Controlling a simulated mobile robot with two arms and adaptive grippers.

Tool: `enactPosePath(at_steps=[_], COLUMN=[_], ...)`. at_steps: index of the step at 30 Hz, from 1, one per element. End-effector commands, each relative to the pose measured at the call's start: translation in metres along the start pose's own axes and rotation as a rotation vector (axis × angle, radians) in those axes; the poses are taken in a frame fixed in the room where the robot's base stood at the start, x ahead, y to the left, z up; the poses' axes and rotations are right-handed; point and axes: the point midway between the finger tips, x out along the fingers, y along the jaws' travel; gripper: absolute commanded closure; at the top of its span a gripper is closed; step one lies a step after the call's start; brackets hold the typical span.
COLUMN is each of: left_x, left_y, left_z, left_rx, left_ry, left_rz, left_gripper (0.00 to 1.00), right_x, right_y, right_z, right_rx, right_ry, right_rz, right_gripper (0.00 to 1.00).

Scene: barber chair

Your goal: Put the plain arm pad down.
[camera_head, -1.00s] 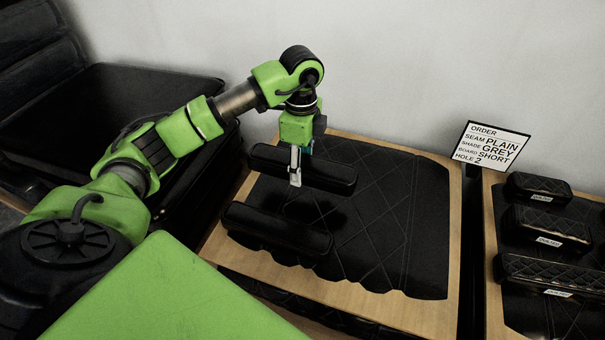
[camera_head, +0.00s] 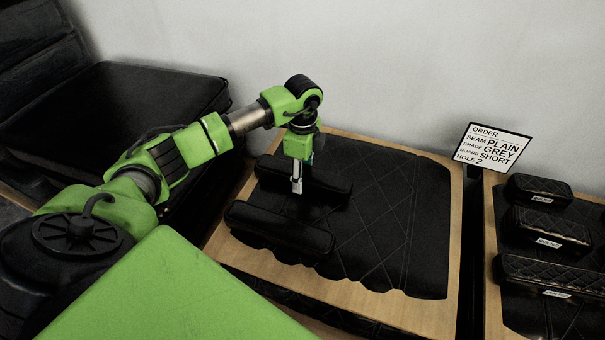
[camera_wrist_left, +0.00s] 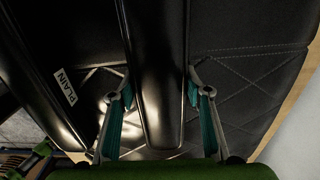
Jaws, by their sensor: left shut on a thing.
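The plain arm pad (camera_head: 328,189) is a long smooth black pad. My left gripper (camera_head: 297,186) is shut on it around its middle. In the left wrist view the pad (camera_wrist_left: 158,75) runs between the two teal-lined fingers of the gripper (camera_wrist_left: 160,100). The pad is low over the black quilted mat (camera_head: 385,220) on the wooden board; whether it touches the mat is hard to tell. A second smooth black pad (camera_head: 280,228) lies in front of it, and a PLAIN label (camera_wrist_left: 65,86) shows beside the held pad in the wrist view. My right gripper is not in view.
An order card (camera_head: 492,147) reads plain, grey, short, hole 2. Several quilted black pads with labels, one of them the long front pad (camera_head: 548,272), lie on another board at the right. The mat's right half is clear.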

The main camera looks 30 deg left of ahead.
Motion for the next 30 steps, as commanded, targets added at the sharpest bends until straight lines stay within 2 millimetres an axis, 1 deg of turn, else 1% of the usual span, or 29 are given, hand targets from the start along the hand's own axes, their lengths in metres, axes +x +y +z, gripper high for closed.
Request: enactPosePath(at_steps=[1,2,3,13,15,17,20,27,30], left_x=[0.002,0.002,0.002,0.001,-0.003,-0.008,-0.024,-0.076,-0.095], left_y=[0.0,0.0,0.0,0.0,0.0,-0.001,-0.001,-0.001,-0.001], left_z=[0.0,0.0,0.0,0.0,0.0,0.0,0.0,0.0,0.0], left_rx=[0.0,0.0,0.0,0.0,0.0,0.0,-0.001,0.0,-0.001], left_ry=[0.0,-0.001,-0.001,0.0,0.0,0.0,0.001,0.001,0.0], left_rz=[-0.001,0.001,0.001,0.001,0.0,-0.001,-0.003,-0.005,-0.004], left_gripper=[0.89,0.47,0.38,0.38,0.38,0.38,0.38,0.38,0.38], right_x=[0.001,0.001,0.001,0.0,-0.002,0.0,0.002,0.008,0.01], right_y=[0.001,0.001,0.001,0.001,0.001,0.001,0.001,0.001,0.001], right_z=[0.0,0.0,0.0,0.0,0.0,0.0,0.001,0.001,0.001], right_rx=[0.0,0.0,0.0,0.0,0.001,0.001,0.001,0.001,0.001], right_ry=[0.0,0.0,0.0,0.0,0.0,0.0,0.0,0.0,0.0], right_rz=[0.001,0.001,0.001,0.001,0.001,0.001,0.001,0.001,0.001], right_gripper=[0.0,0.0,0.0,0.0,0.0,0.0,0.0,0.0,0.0])
